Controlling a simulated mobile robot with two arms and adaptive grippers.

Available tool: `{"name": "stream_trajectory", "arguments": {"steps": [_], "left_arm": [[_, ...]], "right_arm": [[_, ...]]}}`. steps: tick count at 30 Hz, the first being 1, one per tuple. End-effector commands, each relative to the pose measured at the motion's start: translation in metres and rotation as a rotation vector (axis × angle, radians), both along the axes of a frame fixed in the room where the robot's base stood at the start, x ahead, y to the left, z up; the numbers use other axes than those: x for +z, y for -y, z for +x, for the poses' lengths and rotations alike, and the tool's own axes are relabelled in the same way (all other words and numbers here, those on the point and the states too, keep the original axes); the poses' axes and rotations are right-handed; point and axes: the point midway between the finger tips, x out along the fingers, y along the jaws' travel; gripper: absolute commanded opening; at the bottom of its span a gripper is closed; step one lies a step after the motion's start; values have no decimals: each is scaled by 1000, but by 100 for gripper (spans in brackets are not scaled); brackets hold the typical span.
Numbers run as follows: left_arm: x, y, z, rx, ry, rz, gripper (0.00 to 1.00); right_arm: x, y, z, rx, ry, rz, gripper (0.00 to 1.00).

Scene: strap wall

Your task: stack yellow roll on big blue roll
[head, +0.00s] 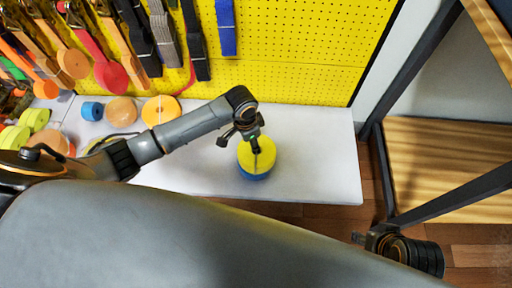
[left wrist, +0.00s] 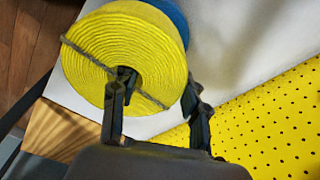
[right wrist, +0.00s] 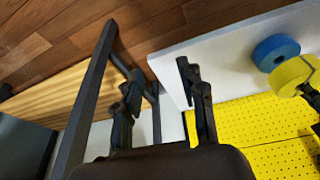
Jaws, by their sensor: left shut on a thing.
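The yellow roll (head: 262,151) is over the big blue roll (head: 256,176) near the front of the white table. My left gripper (head: 252,146) is shut on the yellow roll's ring wall, one finger in its centre hole and the other outside, as the left wrist view (left wrist: 118,45) shows. Part of the blue roll (left wrist: 172,18) shows behind it there. In the right wrist view the yellow roll (right wrist: 296,77) overlaps the blue roll (right wrist: 275,52) only partly. I cannot tell whether they touch. My right gripper (right wrist: 160,85) is open and empty, off the table's right end.
A yellow pegboard (head: 300,45) with hanging straps stands behind the white table (head: 320,165). Several rolls, including a small blue one (head: 92,111) and an orange one (head: 161,110), lie at the table's left. A dark-framed wooden shelf (head: 440,150) stands at right. The table's right part is clear.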

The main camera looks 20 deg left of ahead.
Motion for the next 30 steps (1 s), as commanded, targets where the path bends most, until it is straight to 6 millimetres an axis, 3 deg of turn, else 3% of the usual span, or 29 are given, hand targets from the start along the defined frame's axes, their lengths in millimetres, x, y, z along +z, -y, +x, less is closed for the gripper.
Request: {"name": "stream_trajectory", "arguments": {"steps": [1,9,15,28,29,30], "left_arm": [[-10,3,6,0,1,-2,0],[-29,7,22,-1,1,-1,0],[-54,7,21,-1,-1,-1,0],[-59,7,20,-1,1,-1,0],[-59,7,20,-1,0,0,51],[-59,7,20,-1,0,0,59]], "right_arm": [[4,1,-3,0,7,0,40],[-8,1,-3,0,4,-1,40],[-7,-7,25,9,127,24,40],[-4,-8,31,11,155,29,40],[-4,-8,31,11,155,29,40],[-4,-8,31,11,155,29,40]]}}
